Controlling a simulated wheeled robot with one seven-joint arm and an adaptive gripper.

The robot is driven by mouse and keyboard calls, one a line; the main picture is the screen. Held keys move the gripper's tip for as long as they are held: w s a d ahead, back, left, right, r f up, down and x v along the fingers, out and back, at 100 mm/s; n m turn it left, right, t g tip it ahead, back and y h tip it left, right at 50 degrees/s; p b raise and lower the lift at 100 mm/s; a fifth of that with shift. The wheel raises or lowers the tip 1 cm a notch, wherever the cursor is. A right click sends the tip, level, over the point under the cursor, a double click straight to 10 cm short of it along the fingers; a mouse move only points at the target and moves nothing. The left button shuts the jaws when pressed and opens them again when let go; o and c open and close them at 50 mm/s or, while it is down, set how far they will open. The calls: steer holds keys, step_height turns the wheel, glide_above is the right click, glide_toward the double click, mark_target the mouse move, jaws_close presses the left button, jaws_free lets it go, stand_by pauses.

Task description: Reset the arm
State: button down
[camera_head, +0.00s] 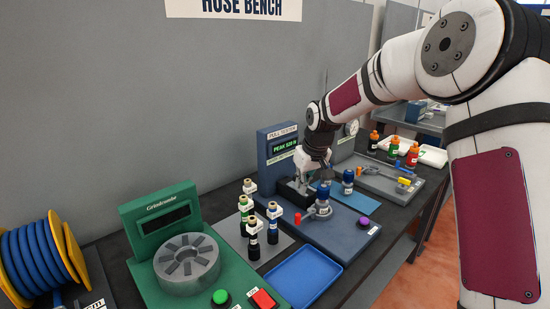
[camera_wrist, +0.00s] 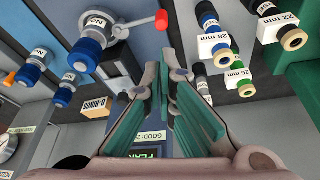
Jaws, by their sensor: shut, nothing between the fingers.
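My arm reaches in from the right in the head view. My gripper (camera_head: 320,178) points down over the blue pull tester (camera_head: 335,236), close to a fitting with a blue cap (camera_head: 323,190). In the wrist view the two green-padded fingers of my gripper (camera_wrist: 165,72) come together toward their tips, with nothing held between them. In the wrist view a blue-capped fitting with a red-ended lever (camera_wrist: 90,50) lies ahead and left of the fingertips. Whether the fingers touch the tester cannot be told.
Several labelled hose fittings (camera_head: 254,226) stand left of the tester. A green crimping machine (camera_head: 165,212), a blue tray (camera_head: 298,277) and a blue hose reel (camera_head: 38,255) are further left and nearer.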

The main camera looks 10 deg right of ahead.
steer(key=s+d+r+m+h, duration=0.1)
steer(key=s+r, duration=0.6)
steer(key=s, duration=0.3)
steer(key=s+d+r+m+h, duration=0.1)
steer(key=s+r, duration=0.6)
steer(key=s, duration=0.3)
steer(key=s+d+m+t, duration=0.1)
steer(key=s+m, duration=0.1)
steer(key=s, duration=1.9)
steer(key=shift+s+d+f+y, duration=0.15)
steer(key=shift+f+y, duration=0.15)
steer(key=shift+y, duration=0.1)
